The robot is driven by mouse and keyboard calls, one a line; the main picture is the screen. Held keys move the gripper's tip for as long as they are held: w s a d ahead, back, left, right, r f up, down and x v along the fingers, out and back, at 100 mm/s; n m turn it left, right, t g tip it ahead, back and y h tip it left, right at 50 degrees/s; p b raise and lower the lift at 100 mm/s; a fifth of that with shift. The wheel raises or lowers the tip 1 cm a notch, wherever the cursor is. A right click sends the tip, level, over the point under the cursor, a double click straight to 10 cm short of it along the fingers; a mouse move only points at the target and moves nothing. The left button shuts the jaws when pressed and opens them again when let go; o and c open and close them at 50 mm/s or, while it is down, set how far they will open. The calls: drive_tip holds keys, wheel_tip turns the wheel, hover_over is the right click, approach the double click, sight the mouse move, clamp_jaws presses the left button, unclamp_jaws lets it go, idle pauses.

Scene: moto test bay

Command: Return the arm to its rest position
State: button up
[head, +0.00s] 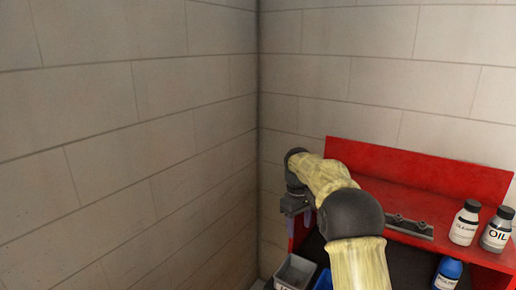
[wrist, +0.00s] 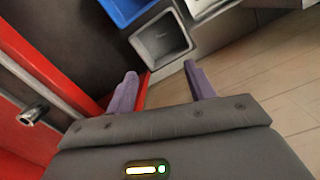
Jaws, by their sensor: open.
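My arm, in pale yellow covers with dark joints, reaches forward in the head view to the left end of a red workbench (head: 420,180). My gripper (head: 293,228) points down there, beside the bench's left end. In the wrist view my gripper (wrist: 162,82) has its two purple fingers apart, with nothing between them. Below and beyond the fingers is an open grey bin (wrist: 162,42), which looks empty inside. How high the fingers are above it is hard to tell.
The grey bin also shows in the head view (head: 292,273), next to a blue bin (head: 323,281). Block walls (head: 130,130) meet in a corner close left of my gripper.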

drive_tip(key=s+d+f+m+t, duration=0.1)
drive_tip(key=s+f+m, duration=0.2)
drive_tip(key=s, duration=1.2)
drive_tip(key=s+d+f+m+t, duration=0.1)
drive_tip(key=s+f+m+t, duration=0.1)
drive_tip(key=s, duration=1.3)
drive_tip(key=shift+d+f+m+y, duration=0.2)
drive_tip(key=shift+f+m+y, duration=0.2)
drive_tip(key=shift+f+m, duration=0.6)
